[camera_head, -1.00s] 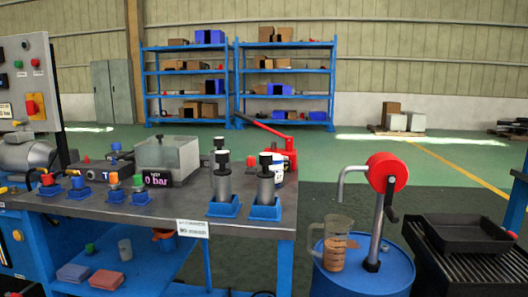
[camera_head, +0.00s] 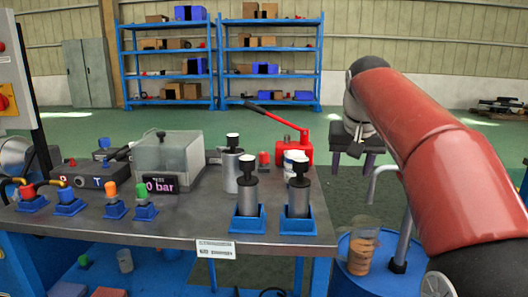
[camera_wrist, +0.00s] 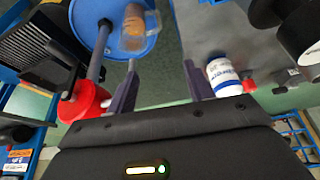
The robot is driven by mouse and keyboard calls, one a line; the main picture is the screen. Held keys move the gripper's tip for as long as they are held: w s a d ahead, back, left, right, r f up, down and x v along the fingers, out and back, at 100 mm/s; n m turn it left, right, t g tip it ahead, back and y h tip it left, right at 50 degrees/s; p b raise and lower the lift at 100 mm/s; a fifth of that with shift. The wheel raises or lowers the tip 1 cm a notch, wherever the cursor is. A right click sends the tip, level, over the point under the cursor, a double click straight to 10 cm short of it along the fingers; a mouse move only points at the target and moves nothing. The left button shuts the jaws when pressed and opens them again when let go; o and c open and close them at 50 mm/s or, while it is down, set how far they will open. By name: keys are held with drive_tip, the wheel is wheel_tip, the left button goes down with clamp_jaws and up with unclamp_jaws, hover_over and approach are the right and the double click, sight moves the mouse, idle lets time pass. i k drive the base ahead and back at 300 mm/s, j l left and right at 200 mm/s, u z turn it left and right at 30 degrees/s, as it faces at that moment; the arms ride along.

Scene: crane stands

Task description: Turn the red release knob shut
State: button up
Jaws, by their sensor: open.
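A red hand pump (camera_head: 294,147) with a long raised lever stands at the back right of the workbench. A small red knob-like part (camera_head: 264,158) shows just left of it; I cannot tell for sure that it is the release knob or how far it is turned. My gripper (camera_head: 352,158) is open and empty, to the right of the pump and beyond the bench's right end. In the wrist view my gripper's two fingers (camera_wrist: 162,82) are apart with only floor between them. A white bottle (camera_wrist: 222,74) is beside one finger there, with small red parts (camera_wrist: 250,88) near it.
The white bottle (camera_head: 294,165) stands in front of the pump. Black-capped cylinders in blue holders (camera_head: 247,222) stand at the bench front. A gauge box (camera_head: 168,165) is to the left. A blue drum (camera_head: 345,285) with a jug (camera_head: 361,250) stands below my arm.

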sight(263, 156)
drive_tip(key=i+j, duration=0.45)
drive_tip(key=j, duration=0.25)
drive_tip(key=i+j, duration=0.25)
drive_tip(key=j, duration=0.15)
